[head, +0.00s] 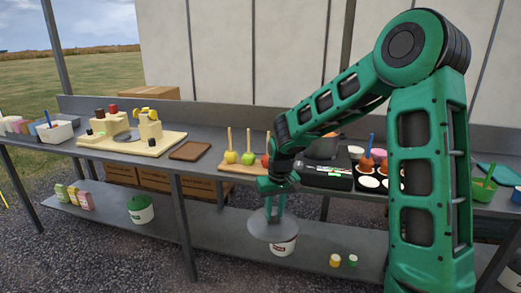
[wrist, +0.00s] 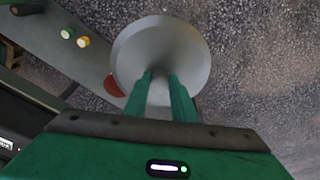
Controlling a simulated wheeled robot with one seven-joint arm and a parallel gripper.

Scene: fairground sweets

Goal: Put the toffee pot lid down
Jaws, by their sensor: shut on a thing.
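My gripper (head: 274,211) is shut on the toffee pot lid (head: 262,229), a round grey disc. It holds the lid in front of the worktop, below the worktop's level and above the lower shelf. In the wrist view the lid (wrist: 160,45) shows beyond the two green fingers (wrist: 160,82), which close in near its middle. The grey toffee pot (head: 322,148) stands on the black hob (head: 322,178) to the right, with orange-brown contents visible at its open top. My arm hides part of this area.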

